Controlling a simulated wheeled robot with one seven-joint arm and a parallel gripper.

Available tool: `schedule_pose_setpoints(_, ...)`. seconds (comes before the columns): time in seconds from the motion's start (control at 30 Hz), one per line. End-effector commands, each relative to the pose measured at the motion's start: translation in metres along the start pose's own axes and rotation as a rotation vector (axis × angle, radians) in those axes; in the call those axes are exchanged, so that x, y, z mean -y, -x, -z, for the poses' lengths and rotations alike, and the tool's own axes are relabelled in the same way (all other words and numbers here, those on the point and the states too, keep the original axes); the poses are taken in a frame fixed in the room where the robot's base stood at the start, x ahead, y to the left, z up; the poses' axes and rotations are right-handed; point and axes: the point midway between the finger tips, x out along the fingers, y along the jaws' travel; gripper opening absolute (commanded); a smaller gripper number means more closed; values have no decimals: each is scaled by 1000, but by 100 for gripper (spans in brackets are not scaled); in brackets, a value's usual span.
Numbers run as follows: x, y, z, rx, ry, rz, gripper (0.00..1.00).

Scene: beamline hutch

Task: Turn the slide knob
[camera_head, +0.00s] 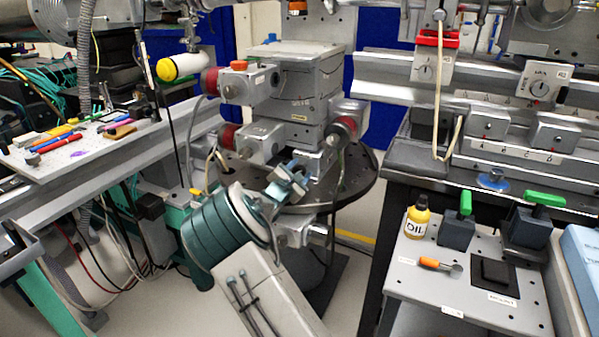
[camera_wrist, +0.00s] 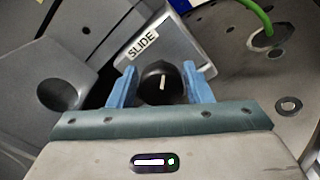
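The slide knob (camera_wrist: 160,84) is black and round with a white pointer line. It sits on a grey block beside a white label reading SLIDE (camera_wrist: 142,44) in the wrist view. My gripper (camera_wrist: 161,86) has its two blue fingers apart, one on the left and one on the right of the knob. A narrow gap seems to show on each side; whether either finger touches it I cannot tell. In the head view my gripper (camera_head: 290,178) is at the lower part of the stage stack (camera_head: 298,100), and the knob is hidden there.
A round dark breadboard plate (camera_head: 350,190) lies under the stage. A green cable (camera_wrist: 257,15) runs at the upper right. A tool cart (camera_head: 470,285) stands at right.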

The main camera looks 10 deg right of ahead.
Motion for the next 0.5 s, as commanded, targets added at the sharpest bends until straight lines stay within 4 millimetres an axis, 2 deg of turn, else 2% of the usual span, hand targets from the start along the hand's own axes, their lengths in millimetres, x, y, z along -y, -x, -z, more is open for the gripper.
schedule_pose_setpoints(0.33,2,0,-2,3,1,3,59)
schedule_pose_setpoints(0.5,0,16,-2,0,-1,2,59)
